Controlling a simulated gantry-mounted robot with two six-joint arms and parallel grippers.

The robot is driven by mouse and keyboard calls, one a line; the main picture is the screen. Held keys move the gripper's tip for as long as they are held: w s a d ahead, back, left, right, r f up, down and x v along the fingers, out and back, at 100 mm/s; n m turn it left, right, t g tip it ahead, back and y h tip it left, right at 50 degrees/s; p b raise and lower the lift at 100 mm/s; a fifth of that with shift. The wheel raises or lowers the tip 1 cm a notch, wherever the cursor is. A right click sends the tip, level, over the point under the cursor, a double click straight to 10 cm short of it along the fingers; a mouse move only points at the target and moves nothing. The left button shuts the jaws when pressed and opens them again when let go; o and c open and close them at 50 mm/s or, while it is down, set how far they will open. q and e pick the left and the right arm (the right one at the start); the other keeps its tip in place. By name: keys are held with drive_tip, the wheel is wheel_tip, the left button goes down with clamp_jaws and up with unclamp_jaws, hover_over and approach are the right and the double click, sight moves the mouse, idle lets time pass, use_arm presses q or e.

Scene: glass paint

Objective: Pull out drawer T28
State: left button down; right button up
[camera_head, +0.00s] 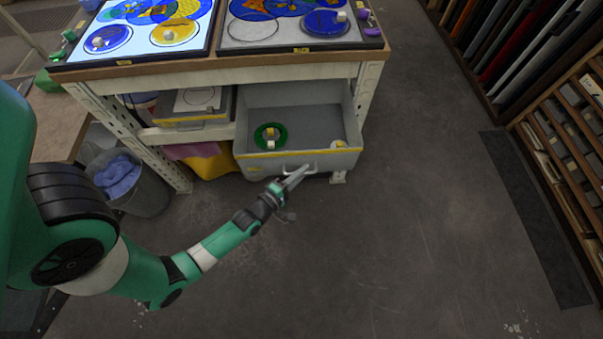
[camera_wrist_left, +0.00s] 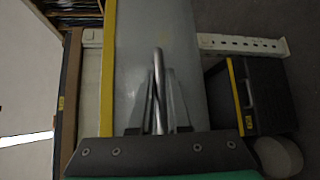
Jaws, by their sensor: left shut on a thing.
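A grey drawer (camera_head: 343,160) with a yellow front edge stands pulled out from under the workbench. Its label is too small to read. A green round piece with a white block (camera_head: 270,136) and a small cream piece (camera_head: 338,144) lie inside. My left gripper (camera_head: 297,174) is at the bar handle (camera_head: 311,168) on the drawer's front, shut on it. In the left wrist view the metal handle (camera_wrist_left: 158,60) runs between the two fingers, in front of the grey drawer front (camera_wrist_left: 132,50). My right gripper is in neither view.
A grey bin (camera_head: 140,195) with blue cloth stands further left.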

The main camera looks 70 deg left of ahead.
use_arm(q)
drive_tip(key=c, duration=1.2)
unclamp_jaws()
drive_tip(key=shift+a, duration=0.1)
drive_tip(key=shift+o, duration=0.2)
drive_tip(key=p+v, duration=0.3)
drive_tip(key=v, duration=0.8)
drive_tip(key=shift+s, duration=0.25)
drive_tip(key=shift+r, duration=0.1)
